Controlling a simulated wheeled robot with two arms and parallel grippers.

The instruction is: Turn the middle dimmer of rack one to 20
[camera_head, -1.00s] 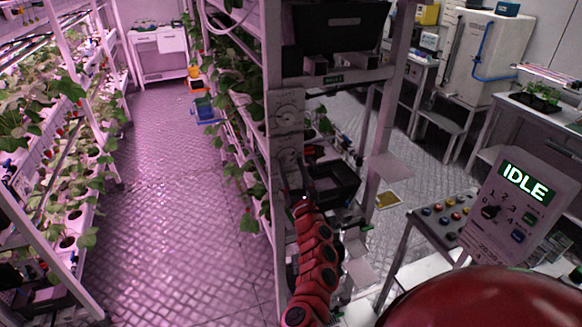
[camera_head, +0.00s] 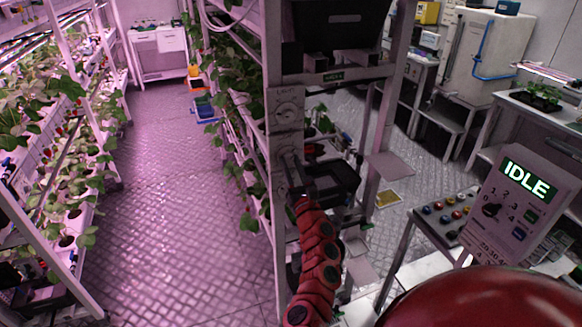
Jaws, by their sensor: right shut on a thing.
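A pale dimmer panel (camera_head: 285,131) is fixed on the front post of the central rack. Its top dial (camera_head: 287,109) shows clearly, but its scale is too small to read. My right gripper (camera_head: 292,166) is at the dial below it, shut on that dimmer's knob. The gripper hides most of this knob, so its setting cannot be read. My red right arm (camera_head: 318,245) reaches up to it from below. Any lower dial is hidden behind the gripper and arm. My left gripper is out of view.
A dark tray (camera_head: 333,180) sits on the rack just right of my gripper. Plant shelves (camera_head: 45,150) line the left. The left aisle floor (camera_head: 175,215) is mostly clear.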

